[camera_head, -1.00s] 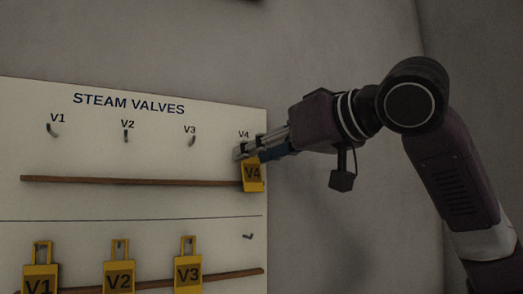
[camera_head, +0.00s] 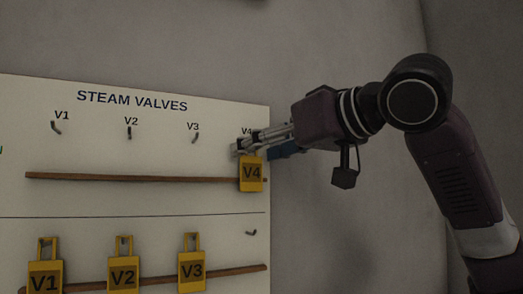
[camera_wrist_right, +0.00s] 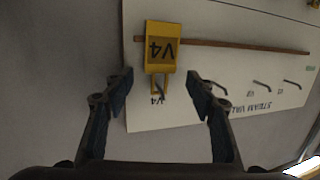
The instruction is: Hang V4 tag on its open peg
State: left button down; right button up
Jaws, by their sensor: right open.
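The yellow V4 tag (camera_head: 251,173) is upright at the right edge of the board, below the upper V4 label, its lower part in front of the upper wooden rail. My right gripper (camera_head: 243,147) is open at the top of the tag and covers the upper V4 peg in the head view. In the right wrist view the tag (camera_wrist_right: 163,46) appears upside down, with its loop between the spread fingers (camera_wrist_right: 160,82) and clear of both. Whether the loop sits on the peg is hard to tell. My left gripper is not in view.
The STEAM VALVES board (camera_head: 100,200) has bare upper pegs at V1 (camera_head: 56,127), V2 (camera_head: 129,133) and V3 (camera_head: 195,138). Yellow V1 (camera_head: 45,279), V2 (camera_head: 123,277) and V3 (camera_head: 192,271) tags hang in the lower row. A lower-right peg (camera_head: 251,233) is bare. The wall to the right is clear.

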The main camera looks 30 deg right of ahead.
jog(key=v, duration=1.2)
